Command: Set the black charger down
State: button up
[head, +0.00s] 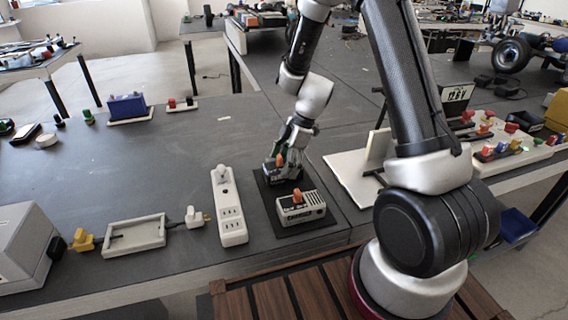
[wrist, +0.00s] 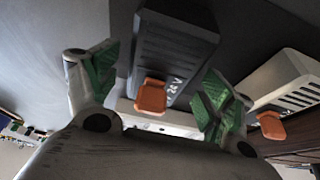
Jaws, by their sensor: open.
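The black charger (head: 285,174) with an orange tab sits on the back part of a black mat (head: 263,201). In the wrist view the black charger (wrist: 176,46) appears ahead of my fingers, its orange tab (wrist: 152,97) facing me. My gripper (head: 288,152) is just above the charger. In the wrist view my gripper (wrist: 157,90) is open, its green-padded fingers apart on either side of the tab. I see no finger pressed against it. The charger is partly hidden by my gripper in the head view.
A white charger (head: 302,208) with an orange tab stands on the front of the mat, close by. A white power strip (head: 229,206) lies left of the mat. A white board with an upright panel (head: 376,150) stands to the right.

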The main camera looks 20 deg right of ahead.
jog(key=v, duration=1.1)
jog(key=s+d+r+m+t+h, duration=0.2)
jog(key=s+d+r+m, duration=0.2)
jog(key=s+r+m, duration=0.55)
jog(key=s+d+r+m+t+h, duration=0.1)
jog(key=s+d+r+m, duration=0.2)
jog(key=s, duration=0.4)
jog(key=s+d+r+m+t+h, duration=0.1)
jog(key=s+d+r+m, duration=0.2)
jog(key=s+r+m, duration=0.2)
jog(key=s, duration=0.3)
jog(key=shift+s+d, duration=0.2)
jog(key=shift+s, duration=0.05)
jog(key=shift+r+m, duration=0.1)
jog(key=shift+m, duration=0.15)
